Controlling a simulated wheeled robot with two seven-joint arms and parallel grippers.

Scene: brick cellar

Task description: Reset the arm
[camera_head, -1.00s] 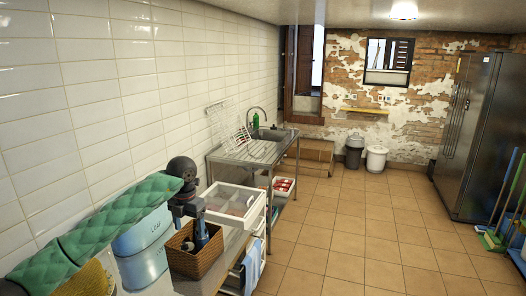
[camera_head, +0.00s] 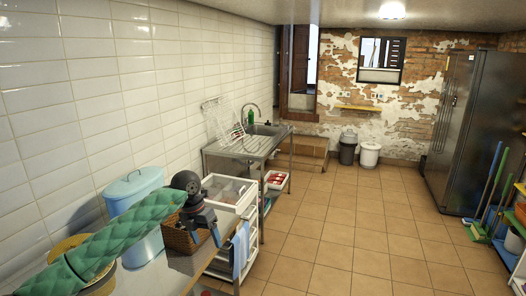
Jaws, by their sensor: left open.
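My left arm, in a green quilted sleeve (camera_head: 125,232), comes in from the left over the metal counter. It ends in a dark wrist and my left gripper (camera_head: 208,234). The gripper is open and appears empty. In the picture it overlaps the front of a wicker basket (camera_head: 180,239), and I cannot tell whether they touch. My right gripper is not in view.
A blue lidded bin (camera_head: 133,190) stands behind my arm against the tiled wall. A yellow round item (camera_head: 66,246) lies partly under the sleeve. A white drawer tray (camera_head: 230,192) and a sink counter (camera_head: 246,147) stand beyond.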

